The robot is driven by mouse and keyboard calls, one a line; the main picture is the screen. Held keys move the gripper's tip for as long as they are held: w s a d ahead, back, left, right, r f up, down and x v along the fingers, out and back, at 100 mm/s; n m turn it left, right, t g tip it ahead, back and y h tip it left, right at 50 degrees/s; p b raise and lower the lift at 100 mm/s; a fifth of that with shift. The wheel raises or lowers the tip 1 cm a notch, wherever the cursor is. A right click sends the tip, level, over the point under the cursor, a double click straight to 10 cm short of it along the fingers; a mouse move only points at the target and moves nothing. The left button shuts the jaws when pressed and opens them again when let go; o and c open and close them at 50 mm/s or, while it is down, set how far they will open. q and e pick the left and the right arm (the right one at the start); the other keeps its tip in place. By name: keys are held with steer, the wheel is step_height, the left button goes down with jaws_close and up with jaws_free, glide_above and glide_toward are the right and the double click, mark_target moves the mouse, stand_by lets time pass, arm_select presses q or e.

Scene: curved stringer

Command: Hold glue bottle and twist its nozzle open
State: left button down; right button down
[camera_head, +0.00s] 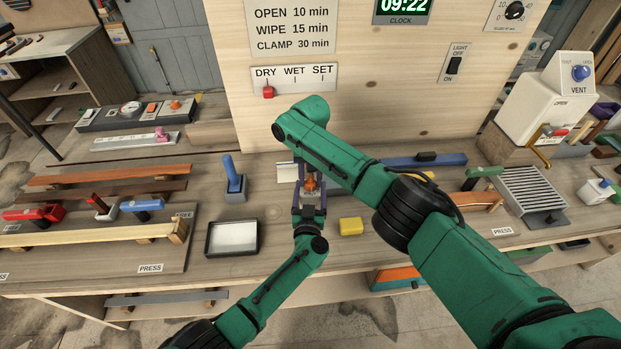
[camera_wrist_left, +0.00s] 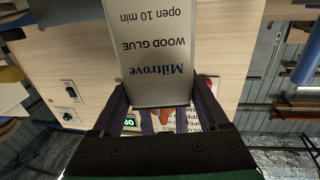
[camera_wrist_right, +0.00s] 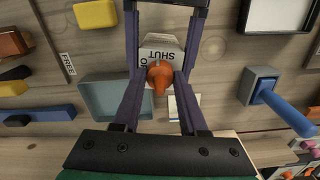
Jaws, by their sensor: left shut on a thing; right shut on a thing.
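The glue bottle is a pale block-shaped bottle with a "Miltrove WOOD GLUE" label (camera_wrist_left: 155,45), seen upside down in the left wrist view. My left gripper (camera_head: 309,212) is shut on its body from the front; its fingers flank the bottle in the left wrist view (camera_wrist_left: 162,100). The orange nozzle (camera_wrist_right: 160,75) sits on the white bottle top (camera_wrist_right: 161,46), where "SHUT" and part of "OP" are readable. My right gripper (camera_wrist_right: 160,85) comes from above and is shut on the nozzle. In the head view the nozzle (camera_head: 310,184) shows, but the bottle is mostly hidden behind the grippers.
A yellow block (camera_head: 351,226) and a black-rimmed tray (camera_head: 207,238) lie near the grippers. A blue-handled tool in a grey holder (camera_head: 234,180) stands to the left. A panel with a DRY/WET/SET slider (camera_head: 294,79) rises behind. Clamps and wood strips (camera_head: 95,234) cover the left side.

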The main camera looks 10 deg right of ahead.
steer(key=n, duration=0.4)
steer(key=shift+n, duration=0.3)
steer(key=n, duration=0.3)
steer(key=shift+n, duration=0.4)
steer(key=n, duration=0.3)
steer(key=shift+n, duration=2.1)
steer(key=shift+c, duration=2.2)
jaws_free()
